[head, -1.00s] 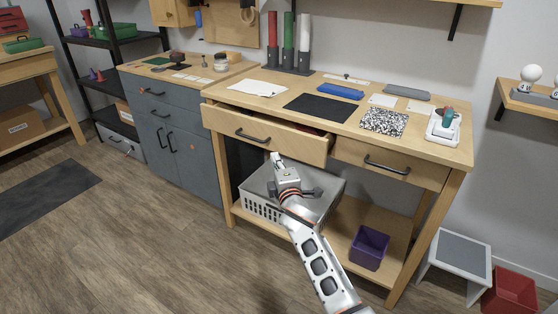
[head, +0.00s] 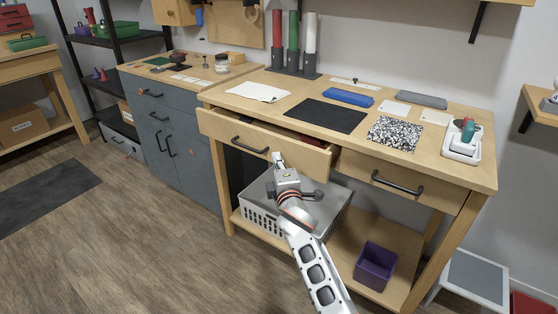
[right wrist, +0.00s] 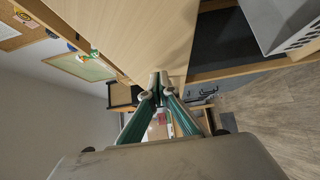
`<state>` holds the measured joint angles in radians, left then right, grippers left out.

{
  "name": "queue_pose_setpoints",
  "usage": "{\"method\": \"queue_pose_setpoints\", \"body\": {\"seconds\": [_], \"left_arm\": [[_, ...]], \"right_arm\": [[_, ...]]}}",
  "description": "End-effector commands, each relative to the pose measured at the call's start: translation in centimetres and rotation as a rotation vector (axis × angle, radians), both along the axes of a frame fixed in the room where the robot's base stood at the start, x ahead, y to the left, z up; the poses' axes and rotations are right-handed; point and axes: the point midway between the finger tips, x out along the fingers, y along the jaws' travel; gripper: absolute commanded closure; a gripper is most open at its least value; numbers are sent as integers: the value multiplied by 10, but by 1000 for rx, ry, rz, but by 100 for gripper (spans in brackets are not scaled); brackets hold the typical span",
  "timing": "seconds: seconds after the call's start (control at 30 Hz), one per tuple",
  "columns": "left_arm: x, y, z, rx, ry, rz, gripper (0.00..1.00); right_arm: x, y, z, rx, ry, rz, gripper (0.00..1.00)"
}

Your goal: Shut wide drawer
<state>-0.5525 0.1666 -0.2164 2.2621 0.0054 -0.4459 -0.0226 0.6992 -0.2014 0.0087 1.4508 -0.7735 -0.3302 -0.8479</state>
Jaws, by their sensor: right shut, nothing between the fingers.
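The wide drawer (head: 228,131) is the left one under the wooden workbench top. It stands partly open, its right end further out, with dark red contents showing inside. It has a black bar handle (head: 250,145). My right gripper (head: 278,158) is shut and empty, close to the drawer front, right of the handle. In the right wrist view the shut fingertips (right wrist: 160,82) lie over the edge of a pale wooden panel. I cannot tell whether they touch the drawer. My left gripper is not in view.
A narrower drawer (head: 392,181) at the right is closed. A grey basket (head: 262,222) and a purple bin (head: 374,267) stand on the lower shelf. A grey cabinet (head: 180,140) stands left of the bench. The floor at the left is open.

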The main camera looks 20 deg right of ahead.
Motion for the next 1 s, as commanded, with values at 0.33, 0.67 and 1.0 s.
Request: {"method": "queue_pose_setpoints", "body": {"seconds": [0.33, 0.67, 1.0], "left_arm": [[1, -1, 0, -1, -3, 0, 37], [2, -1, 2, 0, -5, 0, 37], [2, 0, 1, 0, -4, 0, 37]], "right_arm": [[0, 3, 0, 0, 0, 0, 100], [5, -3, 1, -2, -1, -1, 100], [45, -60, 0, -4, 0, -2, 100]]}}
